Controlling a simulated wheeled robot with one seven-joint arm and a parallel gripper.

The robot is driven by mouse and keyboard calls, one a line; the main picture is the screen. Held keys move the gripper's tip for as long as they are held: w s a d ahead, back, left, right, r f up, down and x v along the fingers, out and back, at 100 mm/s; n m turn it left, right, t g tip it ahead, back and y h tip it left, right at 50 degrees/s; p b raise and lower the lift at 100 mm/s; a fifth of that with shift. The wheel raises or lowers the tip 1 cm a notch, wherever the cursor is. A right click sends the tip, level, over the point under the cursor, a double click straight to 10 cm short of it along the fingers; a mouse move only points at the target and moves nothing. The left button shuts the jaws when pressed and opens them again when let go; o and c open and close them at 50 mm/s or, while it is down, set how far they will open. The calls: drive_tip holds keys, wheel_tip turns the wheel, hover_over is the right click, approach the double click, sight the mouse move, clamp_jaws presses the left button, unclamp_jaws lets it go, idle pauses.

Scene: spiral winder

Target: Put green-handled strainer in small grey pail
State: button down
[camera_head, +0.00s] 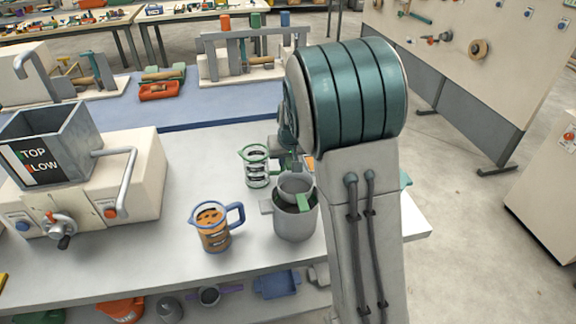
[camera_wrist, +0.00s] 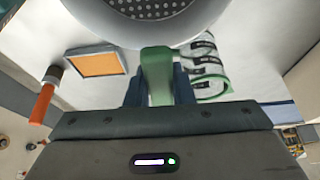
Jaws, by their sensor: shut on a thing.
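The green-handled strainer (camera_wrist: 150,12) has a grey perforated bowl, at the top of the wrist view. My gripper (camera_wrist: 159,88) is shut on its green handle (camera_wrist: 157,70). In the head view the strainer bowl (camera_head: 297,184) overlaps the mouth of the small grey pail (camera_head: 294,226). I cannot tell how far the bowl is above or inside the rim. A green piece shows at the bowl's near side. The pail stands upright on the bench and does not show clearly in the wrist view. My arm partly hides the gripper in the head view.
A green-framed jug (camera_head: 257,167) stands just behind and left of the pail. A blue-handled jug (camera_head: 213,229) stands to the left. A machine with a hopper (camera_head: 90,190) fills the bench's left side. An orange-faced box (camera_wrist: 97,64) lies near my gripper.

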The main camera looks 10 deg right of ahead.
sight(288, 169)
wheel_tip(288, 169, down, 3)
idle(0.3)
drive_tip(key=shift+f+b, duration=0.6)
drive_tip(key=c, duration=1.3)
unclamp_jaws()
drive_tip(key=shift+o, duration=0.2)
drive_tip(key=shift+r, duration=0.15)
